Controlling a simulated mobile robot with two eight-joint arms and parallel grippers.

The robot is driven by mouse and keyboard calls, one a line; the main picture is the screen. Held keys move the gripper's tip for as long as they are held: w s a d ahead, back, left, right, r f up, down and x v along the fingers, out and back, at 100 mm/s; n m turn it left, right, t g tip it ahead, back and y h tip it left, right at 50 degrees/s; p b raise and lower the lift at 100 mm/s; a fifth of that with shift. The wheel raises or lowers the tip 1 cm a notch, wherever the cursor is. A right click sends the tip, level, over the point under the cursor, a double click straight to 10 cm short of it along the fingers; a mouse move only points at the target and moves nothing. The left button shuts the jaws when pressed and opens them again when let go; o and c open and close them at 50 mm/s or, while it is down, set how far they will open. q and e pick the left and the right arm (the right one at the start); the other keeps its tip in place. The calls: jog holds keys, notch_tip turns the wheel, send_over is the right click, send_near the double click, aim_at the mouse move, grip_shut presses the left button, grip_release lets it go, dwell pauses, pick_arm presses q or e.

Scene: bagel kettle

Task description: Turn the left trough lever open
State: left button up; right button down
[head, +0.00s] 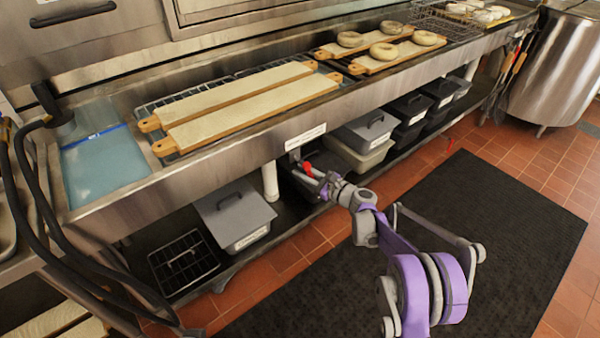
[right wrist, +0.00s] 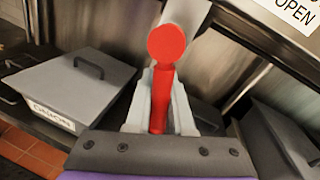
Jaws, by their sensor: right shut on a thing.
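The red trough lever (head: 308,169) sits under the front edge of the steel trough (head: 225,145), just below a white label. In the right wrist view the red lever (right wrist: 164,75) has a round red end and stands between the two pale fingers. My right gripper (head: 302,171) reaches it from the front and is shut on it; in the right wrist view the gripper (right wrist: 160,105) has a finger on each side of the lever. My left gripper is in neither view.
Lidded grey bins (head: 235,212) and dark bins stand on the shelf below. Boards with bagels (head: 384,51) lie across the trough. A label reading OPEN (right wrist: 292,12) is at the upper right of the wrist view. A black mat (head: 470,230) covers the floor.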

jog(key=w+d+r+n+t+h+p, duration=0.1)
jog(key=w+d+r+n+h+p, duration=0.1)
jog(key=n, duration=1)
jog(key=shift+w+d+r+h+p, duration=0.25)
jog(key=shift+d+r+h+p, duration=0.5)
jog(key=shift+r+p, duration=0.85)
jog(key=shift+f, duration=0.25)
jog(key=c, duration=0.8)
grip_release()
jog(key=p+v, duration=0.1)
jog(key=v, duration=0.9)
jog(key=shift+s+d, duration=0.25)
jog(key=shift+s, duration=0.05)
